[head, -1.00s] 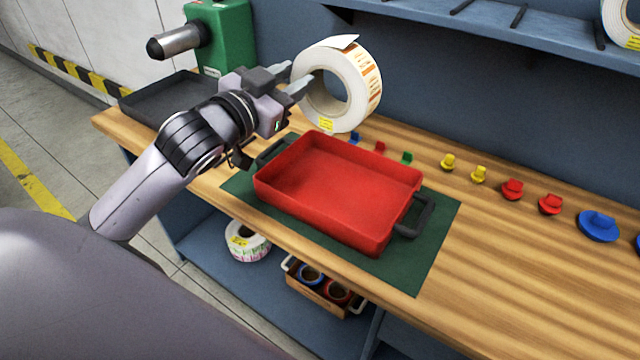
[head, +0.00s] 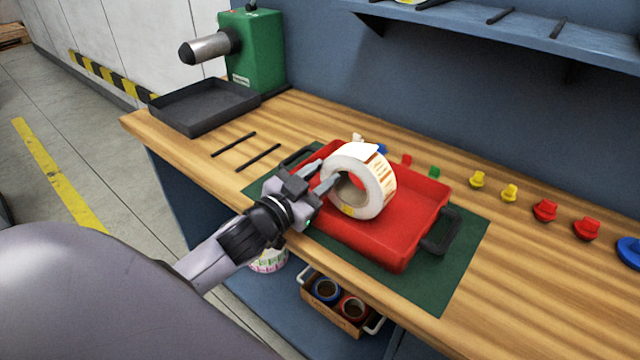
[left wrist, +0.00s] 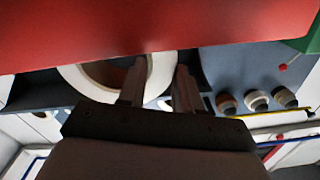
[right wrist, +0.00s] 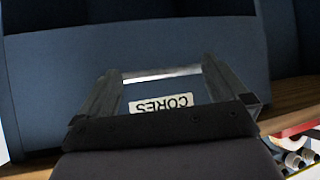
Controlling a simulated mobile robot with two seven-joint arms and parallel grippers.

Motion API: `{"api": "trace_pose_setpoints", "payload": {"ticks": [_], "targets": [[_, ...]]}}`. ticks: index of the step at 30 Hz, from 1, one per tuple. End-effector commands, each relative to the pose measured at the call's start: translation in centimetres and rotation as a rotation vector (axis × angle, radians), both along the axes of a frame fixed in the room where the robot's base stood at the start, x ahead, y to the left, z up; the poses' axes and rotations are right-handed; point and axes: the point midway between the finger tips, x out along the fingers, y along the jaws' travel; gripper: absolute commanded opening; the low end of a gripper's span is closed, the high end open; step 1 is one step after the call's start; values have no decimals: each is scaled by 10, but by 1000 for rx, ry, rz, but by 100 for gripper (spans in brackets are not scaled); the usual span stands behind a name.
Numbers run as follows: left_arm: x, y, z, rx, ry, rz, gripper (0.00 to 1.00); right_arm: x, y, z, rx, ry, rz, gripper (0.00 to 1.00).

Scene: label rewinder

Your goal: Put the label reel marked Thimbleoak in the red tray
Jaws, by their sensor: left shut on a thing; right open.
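A white label reel (head: 379,196) with orange print and a small yellow tag stands on edge over the red tray (head: 402,245); I cannot read its name or tell whether it touches the tray floor. My left gripper (head: 328,180) is shut on the reel's ring wall. In the left wrist view the reel (left wrist: 74,80) has one finger of the left gripper (left wrist: 160,82) in its core and the other outside. My right gripper (right wrist: 158,82) is open and empty before a blue panel with an upside-down CORES label (right wrist: 161,104); it is not in the head view.
The tray sits on a green mat (head: 452,262) on the wooden bench. A black tray (head: 205,108) and green machine (head: 255,50) stand at the back left. Small coloured pieces line the back right. A crate of cores (head: 336,305) and another reel (head: 270,262) are below.

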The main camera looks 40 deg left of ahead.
Motion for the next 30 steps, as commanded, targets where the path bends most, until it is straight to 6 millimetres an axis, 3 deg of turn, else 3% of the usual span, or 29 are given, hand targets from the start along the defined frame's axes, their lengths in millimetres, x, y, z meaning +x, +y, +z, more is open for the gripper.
{"api": "trace_pose_setpoints", "payload": {"ticks": [3, 15, 16, 18, 30], "targets": [[0, 0, -9, -2, -8, -2, 0, 0, 0, -3, 0, 0, 0, 100], [0, 0, -13, -2, -8, -2, 0, 0, 0, -5, 0, 0, 0, 100], [0, 0, -15, 0, -2, -1, 40, 0, 0, -4, 0, 0, 0, 100], [0, 0, -15, 0, -2, -1, 59, 0, 0, -4, 0, 0, 0, 100], [-3, 0, -11, 0, -1, -1, 59, 0, 0, -1, 0, 0, 0, 100]]}}
